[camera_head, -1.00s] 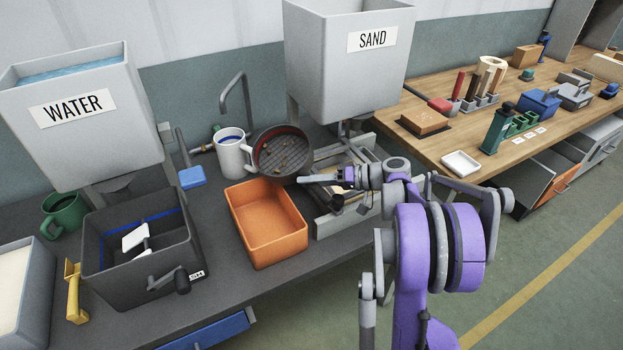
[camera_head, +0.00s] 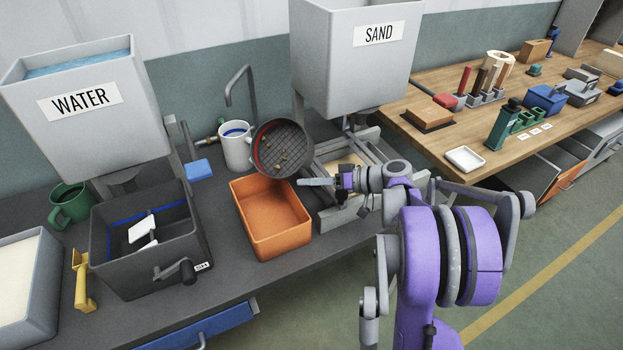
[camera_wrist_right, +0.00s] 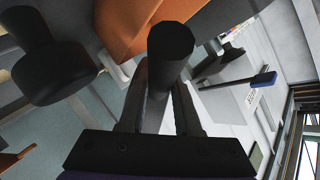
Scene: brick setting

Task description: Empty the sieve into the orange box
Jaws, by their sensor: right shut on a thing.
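The sieve (camera_head: 284,144), a round dark pan with a mesh floor and reddish inner wall, is held tilted above the back edge of the orange box (camera_head: 271,246). Several small brown lumps lie in the sieve, towards its lower side. The orange box stands open on the dark bench, and its visible floor looks empty. My right gripper (camera_head: 339,183) is at the right of the sieve, shut on its handle. In the right wrist view, a dark round handle (camera_wrist_right: 171,42) sits between the fingers. My left gripper is not in view.
The sand hopper (camera_head: 345,75) is above right, the water hopper (camera_head: 110,135) at left. A dark crank box (camera_head: 125,275) stands left of the orange box. Bare bench lies between them.

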